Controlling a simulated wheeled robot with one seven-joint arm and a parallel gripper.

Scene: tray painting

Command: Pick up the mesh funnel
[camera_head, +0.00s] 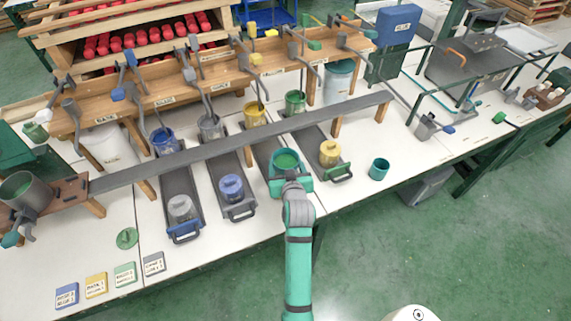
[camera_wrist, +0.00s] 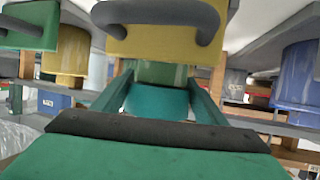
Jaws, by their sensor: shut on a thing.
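My gripper (camera_head: 289,178) is at the near end of the third sloping grey chute, at a teal cup-like vessel (camera_head: 286,160) with a green inside. In the wrist view my gripper (camera_wrist: 158,100) has its two teal fingers on either side of a teal piece (camera_wrist: 155,102) and is shut on it. Its full shape is hidden, and I cannot tell whether it has mesh. A grey cone-shaped piece with a blue handle (camera_head: 427,127) lies on the right of the table, apart from my gripper. I cannot tell whether it is the mesh funnel.
A teal cup (camera_head: 379,169) stands right of my gripper. Cans in blue (camera_head: 231,187) and yellow (camera_head: 330,153) stand on neighbouring chutes. A long grey rail (camera_head: 220,148) crosses behind. A yellow body with a dark handle (camera_wrist: 165,30) is close above my fingers in the wrist view.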

